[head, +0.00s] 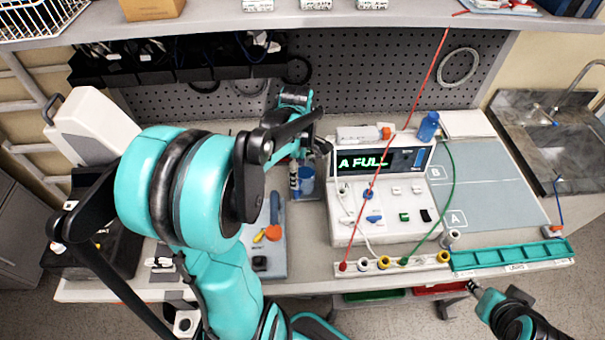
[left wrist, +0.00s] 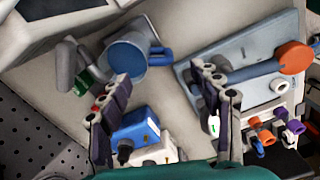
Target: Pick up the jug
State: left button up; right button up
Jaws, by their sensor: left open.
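The jug is a blue cup-like vessel with a side handle. In the left wrist view the jug (left wrist: 127,58) sits just beyond the fingertips, with its handle toward the right. In the head view the jug (head: 307,182) is partly hidden, left of the white pump unit. My left gripper (left wrist: 160,82) is open and empty, its two fingers spread short of the jug and apart from it. In the head view my left gripper (head: 303,155) hangs over the jug, partly hidden by my arm. My right gripper (head: 473,288) is at the lower right, its jaw state unclear.
The pump unit (head: 385,185) with its lit display stands right of the jug. A grey-blue board (left wrist: 245,65) with an orange-ended blue lever lies beside the jug. A pegboard (head: 390,60) stands behind.

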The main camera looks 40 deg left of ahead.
aim_at(302, 184)
pick_arm(q)
notch_tip(302, 184, down, 5)
jog(key=shift+s+d+r+b, duration=0.1)
jog(key=shift+b, duration=0.65)
jog(key=f, duration=0.2)
jog(key=f+b, duration=0.1)
jog(key=f, duration=0.1)
jog(key=f+b, duration=0.1)
jog(key=f, duration=0.1)
jog(key=shift+a, duration=0.25)
jog(key=shift+r, duration=0.1)
grip_shut()
